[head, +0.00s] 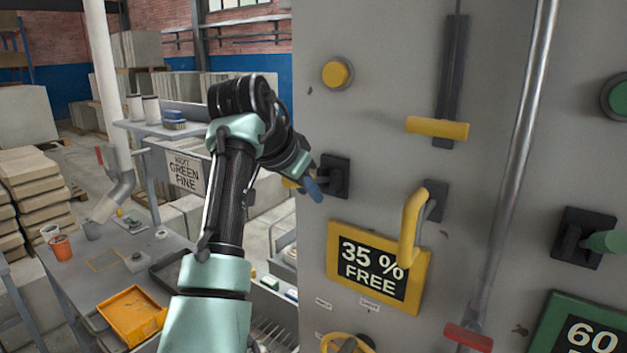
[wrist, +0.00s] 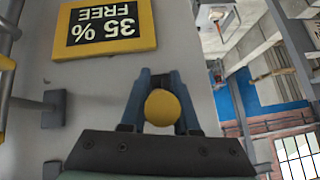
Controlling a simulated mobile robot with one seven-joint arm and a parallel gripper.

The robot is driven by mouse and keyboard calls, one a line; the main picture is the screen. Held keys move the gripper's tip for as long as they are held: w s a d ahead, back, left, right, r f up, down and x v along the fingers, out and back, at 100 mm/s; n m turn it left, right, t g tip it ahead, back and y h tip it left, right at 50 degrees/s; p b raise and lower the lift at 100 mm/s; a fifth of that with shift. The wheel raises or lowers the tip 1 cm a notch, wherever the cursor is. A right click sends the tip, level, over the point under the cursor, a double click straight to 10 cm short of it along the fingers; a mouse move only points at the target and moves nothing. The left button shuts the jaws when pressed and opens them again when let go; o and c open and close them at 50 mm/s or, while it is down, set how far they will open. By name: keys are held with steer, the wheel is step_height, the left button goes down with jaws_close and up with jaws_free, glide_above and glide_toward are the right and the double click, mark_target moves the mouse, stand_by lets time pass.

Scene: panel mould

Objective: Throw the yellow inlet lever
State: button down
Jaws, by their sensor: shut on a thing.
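A yellow lever on a black wall mount (head: 335,176) stands at the left edge of the grey panel. My gripper (head: 312,188) is at this lever in the head view, and only a bit of its yellow grip (head: 290,183) shows past the fingers. In the wrist view my gripper (wrist: 161,84) has its blue fingers on either side of the round yellow lever end (wrist: 162,108), shut on it. The fingers and arm hide most of the lever in the head view. No inlet label is readable beside it.
Right of my gripper are another yellow handle (head: 410,228), a yellow slider grip (head: 437,128) and a yellow button (head: 337,73). A sign reading 35 % FREE (head: 378,268) is below. A steel pipe (head: 515,160) runs down the panel. A workbench (head: 75,290) stands at left.

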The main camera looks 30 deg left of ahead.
steer(key=shift+w+r+g, duration=0.1)
steer(key=shift+r+g, duration=0.6)
steer(key=shift+g, duration=0.1)
steer(key=shift+w+r+g, duration=0.1)
steer(key=shift+r+g, duration=0.25)
steer(key=shift+g, duration=0.15)
steer(key=c, duration=0.6)
jaws_free()
steer(key=shift+f, duration=0.15)
steer(key=shift+c, duration=0.2)
steer(key=shift+s+r, duration=0.25)
steer(key=shift+r, duration=0.15)
steer(key=b+v, duration=0.2)
steer(key=v, duration=1)
steer(key=shift+w+d, duration=0.1)
steer(key=shift+d, duration=0.05)
